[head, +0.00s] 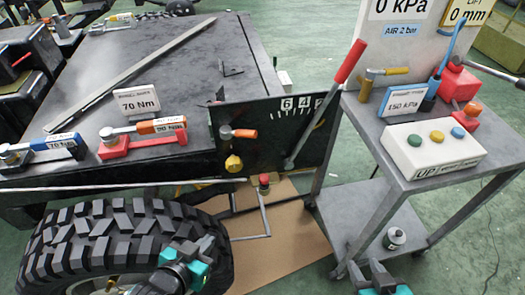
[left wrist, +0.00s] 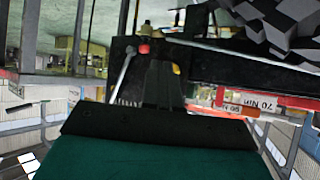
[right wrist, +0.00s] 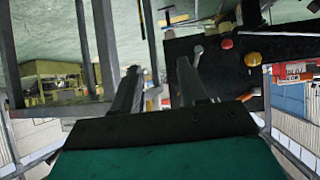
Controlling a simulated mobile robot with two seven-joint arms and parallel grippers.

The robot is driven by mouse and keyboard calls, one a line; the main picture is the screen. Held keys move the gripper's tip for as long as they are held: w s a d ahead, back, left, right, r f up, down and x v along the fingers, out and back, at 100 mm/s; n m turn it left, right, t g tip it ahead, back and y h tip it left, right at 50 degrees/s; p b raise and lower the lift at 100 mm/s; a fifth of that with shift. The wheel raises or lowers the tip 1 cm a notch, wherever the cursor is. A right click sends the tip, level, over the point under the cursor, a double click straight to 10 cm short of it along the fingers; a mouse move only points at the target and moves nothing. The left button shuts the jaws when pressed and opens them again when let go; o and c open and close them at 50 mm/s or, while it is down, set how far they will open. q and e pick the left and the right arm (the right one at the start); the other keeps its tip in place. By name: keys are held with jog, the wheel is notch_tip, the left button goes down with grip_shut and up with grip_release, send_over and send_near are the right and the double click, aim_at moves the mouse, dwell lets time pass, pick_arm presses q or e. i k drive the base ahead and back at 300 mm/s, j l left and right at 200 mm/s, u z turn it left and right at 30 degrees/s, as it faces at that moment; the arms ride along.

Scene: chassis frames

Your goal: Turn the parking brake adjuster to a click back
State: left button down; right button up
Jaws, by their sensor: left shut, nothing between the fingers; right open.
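A black panel (head: 285,100) on the bench's side carries a number scale, a long red-handled lever (head: 325,105), an orange-handled tool (head: 238,133) and a yellow knob (head: 233,163). A red knob (head: 264,181) sits just below the panel. Which part is the parking brake adjuster I cannot tell. My left gripper (head: 190,250) is shut and empty in front of the tire; in the left wrist view its fingers (left wrist: 163,72) partly cover the yellow knob (left wrist: 176,69). My right gripper (head: 380,272) is open and empty at the bottom, apart from the panel; its fingers (right wrist: 158,80) also show in the right wrist view.
A large black tire (head: 120,240) stands in front of the bench, beside the left gripper. A grey cart (head: 400,185) at right holds a white button box (head: 432,150) and tools. Cardboard (head: 285,245) covers the floor between.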

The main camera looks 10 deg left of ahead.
aim_at(234, 164)
jog(key=k+j+u, duration=0.1)
jog(key=j+u, duration=0.15)
jog(key=u, duration=0.15)
jog(key=j+u, duration=0.25)
jog(key=u, duration=0.15)
jog(key=k+j+u, duration=0.1)
jog(key=j+u, duration=0.25)
jog(key=l, duration=0.1)
